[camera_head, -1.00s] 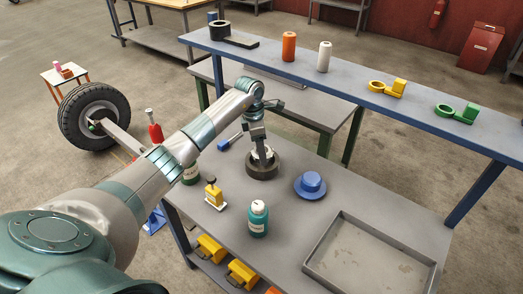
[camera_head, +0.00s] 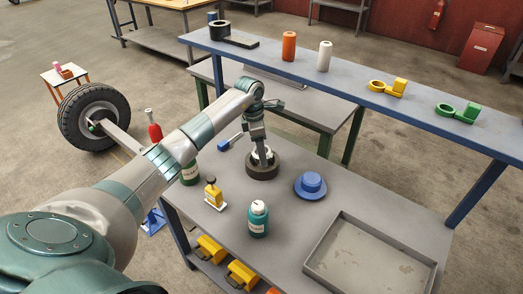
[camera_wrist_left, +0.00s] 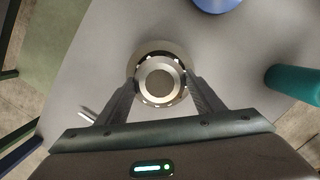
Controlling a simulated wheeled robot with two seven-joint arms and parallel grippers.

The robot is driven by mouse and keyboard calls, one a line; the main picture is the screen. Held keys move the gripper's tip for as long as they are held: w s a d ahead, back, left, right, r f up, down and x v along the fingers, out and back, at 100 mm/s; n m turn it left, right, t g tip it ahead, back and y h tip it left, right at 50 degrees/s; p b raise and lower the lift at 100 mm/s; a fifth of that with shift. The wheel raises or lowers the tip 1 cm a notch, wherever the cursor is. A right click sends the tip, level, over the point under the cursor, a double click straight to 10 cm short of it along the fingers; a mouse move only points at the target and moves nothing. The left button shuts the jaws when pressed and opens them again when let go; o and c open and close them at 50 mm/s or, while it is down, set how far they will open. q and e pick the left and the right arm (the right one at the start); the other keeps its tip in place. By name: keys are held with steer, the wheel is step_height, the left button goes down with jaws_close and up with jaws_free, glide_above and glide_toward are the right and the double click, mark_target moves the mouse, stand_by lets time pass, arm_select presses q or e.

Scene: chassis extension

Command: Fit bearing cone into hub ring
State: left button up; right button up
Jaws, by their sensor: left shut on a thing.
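My left gripper (camera_head: 262,153) points down at the dark hub ring (camera_head: 263,172) on the grey workbench. Its fingers are closed on the sides of the silver bearing cone (camera_head: 267,153). In the left wrist view, the cone (camera_wrist_left: 160,80) sits between the fingertips, its round top facing the camera and small rollers around its edge. The hub ring's rim (camera_wrist_left: 158,46) shows behind and around it, roughly concentric. The cone is at the ring's mouth; how deep it sits, or whether it touches, I cannot tell. My right gripper is not in view.
A blue flanged part (camera_head: 310,185) stands right of the ring. A teal bottle (camera_head: 258,220), a yellow-topped part (camera_head: 213,194) and a blue-handled tool (camera_head: 229,142) are nearby. A grey tray (camera_head: 370,258) lies at front right. A raised blue shelf (camera_head: 345,85) runs behind.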

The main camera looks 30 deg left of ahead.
arm_select(q)
steer(key=shift+f+b, duration=0.8)
steer(key=shift+f, duration=0.1)
steer(key=o, duration=1.5)
steer(key=shift+o, duration=0.2)
steer(key=shift+w+a+r+b, duration=0.1)
steer(key=shift+w+r+b, duration=0.05)
steer(key=shift+r+b, duration=0.35)
steer(key=r, duration=0.1)
steer(key=r+b, duration=0.1)
steer(key=r, duration=0.1)
steer(key=s+r, duration=0.1)
steer(key=r, duration=0.1)
steer(key=shift+a+b, duration=0.25)
steer(key=shift+b, duration=0.05)
steer(key=shift+a+r, duration=0.1)
steer(key=shift+r, duration=0.7)
